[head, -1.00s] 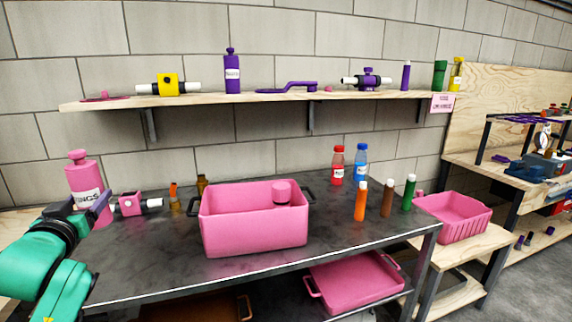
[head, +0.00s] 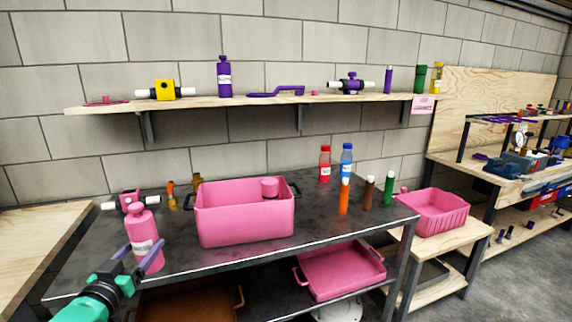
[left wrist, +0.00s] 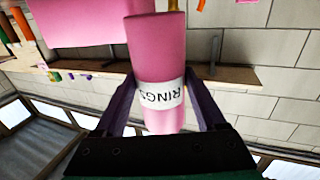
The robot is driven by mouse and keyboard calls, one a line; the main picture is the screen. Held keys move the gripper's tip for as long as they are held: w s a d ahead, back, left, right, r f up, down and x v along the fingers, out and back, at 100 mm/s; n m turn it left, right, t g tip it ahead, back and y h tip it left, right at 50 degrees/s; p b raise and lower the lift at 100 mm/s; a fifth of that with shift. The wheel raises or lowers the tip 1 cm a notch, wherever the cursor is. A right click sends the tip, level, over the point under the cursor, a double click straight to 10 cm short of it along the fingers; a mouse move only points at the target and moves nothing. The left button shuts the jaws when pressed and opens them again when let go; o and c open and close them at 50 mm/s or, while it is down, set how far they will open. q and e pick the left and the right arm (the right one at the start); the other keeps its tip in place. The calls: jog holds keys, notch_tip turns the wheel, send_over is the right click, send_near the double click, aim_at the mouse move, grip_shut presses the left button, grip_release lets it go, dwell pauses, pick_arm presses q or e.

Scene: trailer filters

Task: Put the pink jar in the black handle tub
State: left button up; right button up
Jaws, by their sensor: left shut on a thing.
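The pink jar (head: 141,226), with a white label, is held by my left gripper (head: 139,251) over the left front of the dark table. In the left wrist view the same jar (left wrist: 155,55) stands between the two purple fingers, its label reading RINGS. My left gripper is shut on it. I cannot tell whether the jar's base is clear of the table. The pink tub with black handles (head: 245,220) stands right of the jar, apart from it. A pink cylindrical thing (head: 270,187) shows inside the tub. My right gripper is not in view.
A pink valve fitting (head: 130,199) lies behind the jar. Small orange and brown items (head: 172,194) stand left of the tub. Several bottles (head: 345,160) stand right of it. Another pink tray (head: 342,268) sits below the table. A wooden shelf (head: 300,98) hangs above.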

pick_arm(q)
jog(key=s+d+f+m+h+p, duration=0.1)
jog(key=s+d+f+m+h, duration=0.1)
jog(key=d+f, duration=0.3)
jog(key=shift+d+f+h, duration=0.3)
jog(key=shift+d, duration=0.3)
jog(key=s+d+f+p, duration=0.3)
jog(key=s+d+f, duration=0.3)
jog(key=s+d, duration=0.4)
jog(key=shift+s+f, duration=0.4)
jog(key=shift+s, duration=0.55)
jog(key=s+n+y, duration=0.1)
jog(key=s, duration=0.1)
jog(key=s+f+n+y+p, duration=0.1)
jog(key=s+y, duration=0.1)
jog(key=s, duration=0.1)
jog(key=shift+s+d+f, duration=0.1)
jog(key=shift+d+f, duration=0.1)
jog(key=shift+f, duration=0.15)
